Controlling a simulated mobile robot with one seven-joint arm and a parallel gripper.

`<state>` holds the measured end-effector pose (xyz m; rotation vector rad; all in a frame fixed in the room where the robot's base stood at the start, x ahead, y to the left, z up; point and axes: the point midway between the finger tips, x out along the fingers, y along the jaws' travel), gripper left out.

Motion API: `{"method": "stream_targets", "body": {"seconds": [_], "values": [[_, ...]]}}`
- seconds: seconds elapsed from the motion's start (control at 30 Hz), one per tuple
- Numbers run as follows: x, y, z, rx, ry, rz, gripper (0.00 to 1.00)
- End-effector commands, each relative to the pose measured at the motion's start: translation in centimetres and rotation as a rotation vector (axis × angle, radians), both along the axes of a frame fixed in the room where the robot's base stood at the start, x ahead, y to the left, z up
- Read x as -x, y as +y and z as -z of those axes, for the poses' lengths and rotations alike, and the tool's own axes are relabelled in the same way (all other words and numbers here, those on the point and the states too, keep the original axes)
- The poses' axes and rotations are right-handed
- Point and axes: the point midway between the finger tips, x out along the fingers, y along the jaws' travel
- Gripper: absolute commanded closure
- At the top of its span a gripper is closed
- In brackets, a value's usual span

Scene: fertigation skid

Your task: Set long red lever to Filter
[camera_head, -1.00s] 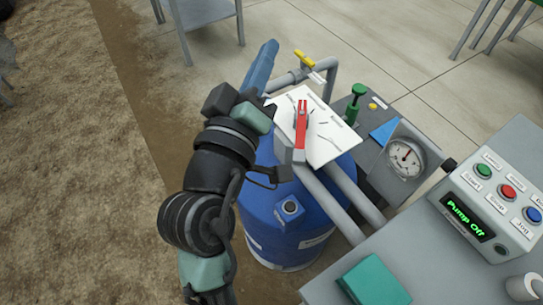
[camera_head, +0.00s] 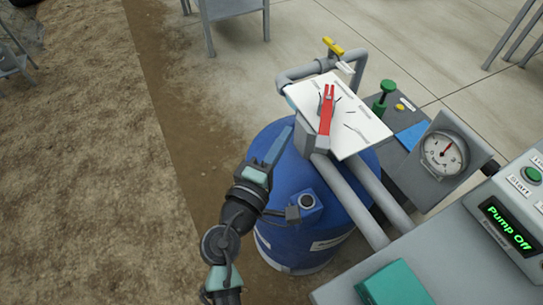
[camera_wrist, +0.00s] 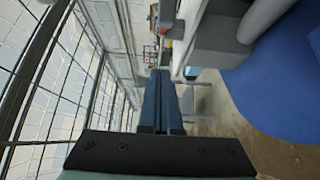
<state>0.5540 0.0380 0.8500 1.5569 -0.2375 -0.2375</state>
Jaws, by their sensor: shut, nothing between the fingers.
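The long red lever (camera_head: 326,110) sits on a white dial plate (camera_head: 358,125) on top of the blue tank. It points toward the back of the plate, slightly right of straight up in the picture. The position labels on the plate are too small to read. My gripper (camera_head: 284,133) is shut and empty. It is to the left of the lever and the grey valve body (camera_head: 312,137), apart from the lever, over the blue tank's left side. In the wrist view my gripper's closed fingers (camera_wrist: 155,100) point away from the lever, which I cannot make out there.
The blue tank (camera_head: 290,230) stands below the plate, with two grey pipes (camera_head: 350,205) running toward the bench. A yellow-handled valve (camera_head: 334,46), a green plunger (camera_head: 386,90), a gauge (camera_head: 443,153) and a panel reading "Pump Off" (camera_head: 508,226) are nearby. Open dirt lies left.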

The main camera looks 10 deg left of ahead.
Motion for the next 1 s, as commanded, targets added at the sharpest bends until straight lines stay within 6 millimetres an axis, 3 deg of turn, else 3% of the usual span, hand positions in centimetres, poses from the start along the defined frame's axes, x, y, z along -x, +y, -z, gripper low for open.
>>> {"method": "stream_targets", "body": {"seconds": [0.07, 0.2, 0.33, 0.77, 1.0], "values": [[-1.6, -0.6, -0.1, 0.001, -0.002, 0.003, 1.00], [-1.0, -2.9, -0.1, -0.001, 0.002, 0.003, 1.00], [-1.0, -4.0, 0.0, 0.000, 0.001, 0.001, 1.00], [-0.9, -4.5, 0.0, -0.001, 0.000, 0.000, 1.00], [-0.3, -7.7, 0.0, -0.001, 0.001, 0.005, 1.00]]}}
